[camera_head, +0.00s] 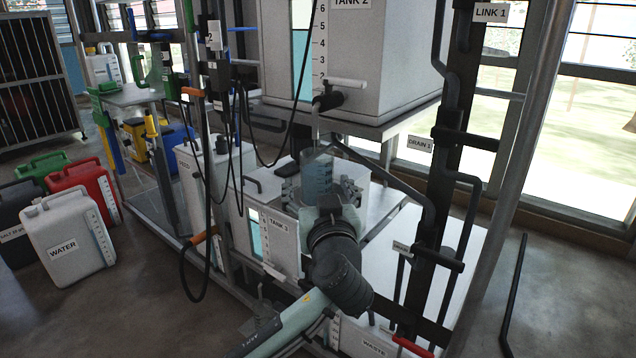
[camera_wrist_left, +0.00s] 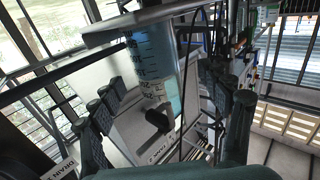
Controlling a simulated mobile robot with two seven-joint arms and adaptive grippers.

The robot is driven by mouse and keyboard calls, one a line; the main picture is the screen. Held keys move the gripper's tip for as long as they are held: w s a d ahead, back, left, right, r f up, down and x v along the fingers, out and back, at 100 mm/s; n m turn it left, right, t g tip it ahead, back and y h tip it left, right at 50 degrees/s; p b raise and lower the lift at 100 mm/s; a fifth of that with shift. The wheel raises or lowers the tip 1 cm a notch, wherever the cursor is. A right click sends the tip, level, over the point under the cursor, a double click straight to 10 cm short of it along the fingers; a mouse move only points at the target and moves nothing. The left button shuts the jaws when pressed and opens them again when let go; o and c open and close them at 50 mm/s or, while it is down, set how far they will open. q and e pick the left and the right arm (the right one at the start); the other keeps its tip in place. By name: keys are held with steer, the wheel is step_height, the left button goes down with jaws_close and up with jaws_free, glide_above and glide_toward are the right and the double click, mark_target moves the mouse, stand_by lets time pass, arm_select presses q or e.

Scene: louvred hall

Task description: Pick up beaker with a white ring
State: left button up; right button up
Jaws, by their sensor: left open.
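A clear, blue-tinted graduated beaker (camera_head: 317,172) stands upright on top of tank 1 (camera_head: 281,238), below the spout of tank 2 (camera_head: 403,58). In the left wrist view the blue graduated beaker (camera_wrist_left: 152,58) shows between my fingers, with a pale band low on it; I cannot tell if this is the white ring. My left gripper (camera_head: 321,190) is at the beaker, its fingers open on either side. In the left wrist view the open gripper (camera_wrist_left: 160,105) has a finger at each side. Whether they touch the beaker cannot be told. My right gripper is not in view.
Black pipes (camera_head: 444,150) and a frame post stand right of the beaker. Tank 2 overhangs it closely. A black cable (camera_head: 209,200) hangs to the left. A white water can (camera_head: 67,238) and a red can (camera_head: 88,187) stand on the floor at left.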

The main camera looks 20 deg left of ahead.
mark_target(319, 179)
arm_select(q)
steer(key=x, duration=0.5)
steer(key=shift+w, duration=0.45)
steer(key=shift+d, duration=0.1)
steer(key=c, duration=1.6)
